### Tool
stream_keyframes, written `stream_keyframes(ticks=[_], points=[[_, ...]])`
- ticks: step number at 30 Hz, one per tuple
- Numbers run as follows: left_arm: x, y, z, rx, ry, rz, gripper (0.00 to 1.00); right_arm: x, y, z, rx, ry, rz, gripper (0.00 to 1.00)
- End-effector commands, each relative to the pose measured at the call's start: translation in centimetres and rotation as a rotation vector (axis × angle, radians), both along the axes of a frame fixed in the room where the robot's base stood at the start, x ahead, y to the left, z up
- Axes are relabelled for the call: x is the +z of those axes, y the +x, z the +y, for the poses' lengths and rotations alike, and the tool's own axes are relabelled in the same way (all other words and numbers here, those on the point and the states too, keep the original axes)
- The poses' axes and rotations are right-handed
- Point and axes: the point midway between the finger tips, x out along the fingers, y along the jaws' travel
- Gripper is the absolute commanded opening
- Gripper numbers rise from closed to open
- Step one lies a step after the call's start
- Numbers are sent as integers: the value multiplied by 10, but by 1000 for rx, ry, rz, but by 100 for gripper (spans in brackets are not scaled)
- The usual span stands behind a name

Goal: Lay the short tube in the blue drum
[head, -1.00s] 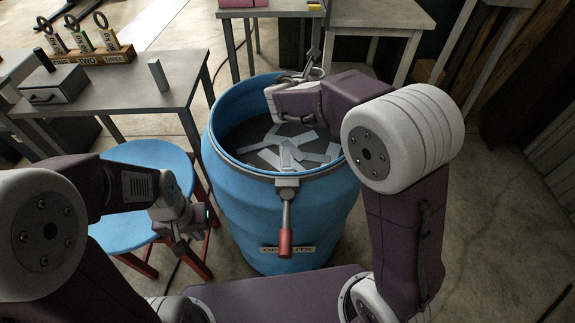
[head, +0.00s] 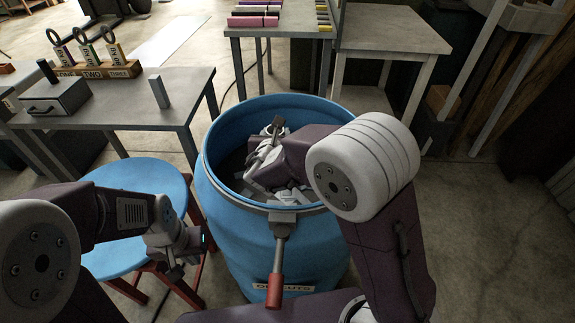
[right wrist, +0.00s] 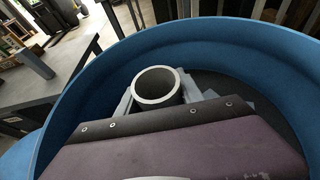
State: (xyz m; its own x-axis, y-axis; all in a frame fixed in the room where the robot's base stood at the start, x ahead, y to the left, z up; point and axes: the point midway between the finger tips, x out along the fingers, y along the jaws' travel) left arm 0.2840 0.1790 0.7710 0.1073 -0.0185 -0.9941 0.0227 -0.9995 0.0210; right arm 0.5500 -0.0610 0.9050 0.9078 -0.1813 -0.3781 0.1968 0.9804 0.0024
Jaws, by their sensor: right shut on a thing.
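The blue drum (head: 240,235) stands upright and open in front of me, with pale flat offcuts lying in it. My right arm reaches over its rim, and my right gripper (head: 270,140) is down inside the mouth. The short tube (right wrist: 157,86), a grey hollow cylinder, shows its open end in the right wrist view, inside the drum's blue wall (right wrist: 235,38). My right gripper is shut on the tube; its fingertips are mostly hidden. My left gripper (head: 180,262) is empty beside the blue stool, its jaws apparently apart.
A red-handled clamp tool (head: 276,265) hangs on the drum's near rim. A round blue stool (head: 125,185) stands left of the drum. A grey bench (head: 130,105) with a numbered rack (head: 95,70) is behind it. Another table (head: 390,40) stands behind the drum. The floor at right is clear.

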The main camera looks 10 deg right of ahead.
Motion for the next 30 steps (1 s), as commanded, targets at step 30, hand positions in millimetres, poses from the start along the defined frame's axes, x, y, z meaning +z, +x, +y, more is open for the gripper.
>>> stream_keyframes(ticks=[30], points=[[-31, 0, 0, 0, 0, 0, 0, -96, 80, -49, -2, 0, -1, 0]])
